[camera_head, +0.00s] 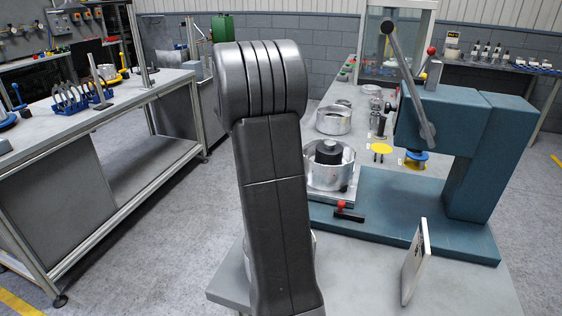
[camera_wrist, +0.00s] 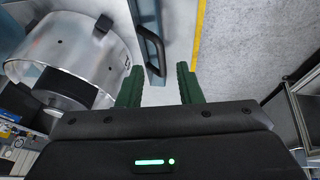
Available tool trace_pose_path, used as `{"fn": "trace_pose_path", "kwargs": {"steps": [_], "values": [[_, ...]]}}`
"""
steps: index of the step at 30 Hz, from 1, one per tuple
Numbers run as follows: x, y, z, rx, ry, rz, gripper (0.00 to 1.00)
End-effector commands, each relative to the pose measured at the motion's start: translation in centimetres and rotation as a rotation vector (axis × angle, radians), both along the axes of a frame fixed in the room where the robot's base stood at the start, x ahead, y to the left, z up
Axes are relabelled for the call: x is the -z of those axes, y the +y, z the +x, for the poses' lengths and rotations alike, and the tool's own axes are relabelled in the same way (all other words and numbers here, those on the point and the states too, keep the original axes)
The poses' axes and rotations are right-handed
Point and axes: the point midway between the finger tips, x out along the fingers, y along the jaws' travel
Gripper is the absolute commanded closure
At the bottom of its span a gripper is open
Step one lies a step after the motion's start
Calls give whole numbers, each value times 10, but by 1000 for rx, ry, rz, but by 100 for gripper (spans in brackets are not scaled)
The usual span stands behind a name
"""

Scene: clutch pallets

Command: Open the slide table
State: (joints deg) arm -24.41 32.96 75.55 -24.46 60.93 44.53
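In the head view a light grey plate (camera_head: 338,197), which looks like the slide table, sits at the left of the teal press base (camera_head: 400,225). A silver round housing (camera_head: 318,178) with a dark core stands on it. In the wrist view the housing (camera_wrist: 100,40) is at upper left. A black bar handle (camera_wrist: 158,50) on a teal strip (camera_wrist: 140,30) is just beyond my gripper (camera_wrist: 160,68). Its green fingers are apart with nothing visibly held; the handle's end lies near the gap between the tips. My arm hides the gripper in the head view.
A teal press (camera_head: 470,130) with a long lever stands on the right. A small upright panel (camera_head: 415,262) stands on the bench in front. A red-knobbed lever (camera_head: 342,207) is beside the plate. A workbench (camera_head: 100,115) is at left, with open floor between.

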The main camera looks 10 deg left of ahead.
Motion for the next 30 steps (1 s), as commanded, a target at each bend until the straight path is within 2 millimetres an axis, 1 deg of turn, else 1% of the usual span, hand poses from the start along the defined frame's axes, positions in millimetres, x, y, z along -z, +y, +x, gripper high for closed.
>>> {"fn": "trace_pose_path", "kwargs": {"steps": [1,6,9,12,16,24,28,30], "values": [[-13,4,-4,-2,-3,2,67],[-47,13,-17,-1,-3,1,67],[-61,17,-22,0,-2,1,67],[-71,19,-26,-1,-1,1,67],[-77,21,-29,0,0,0,67],[-77,21,-29,1,1,-1,67],[-75,20,-28,1,2,-1,67],[-70,19,-27,2,3,-2,67]]}}
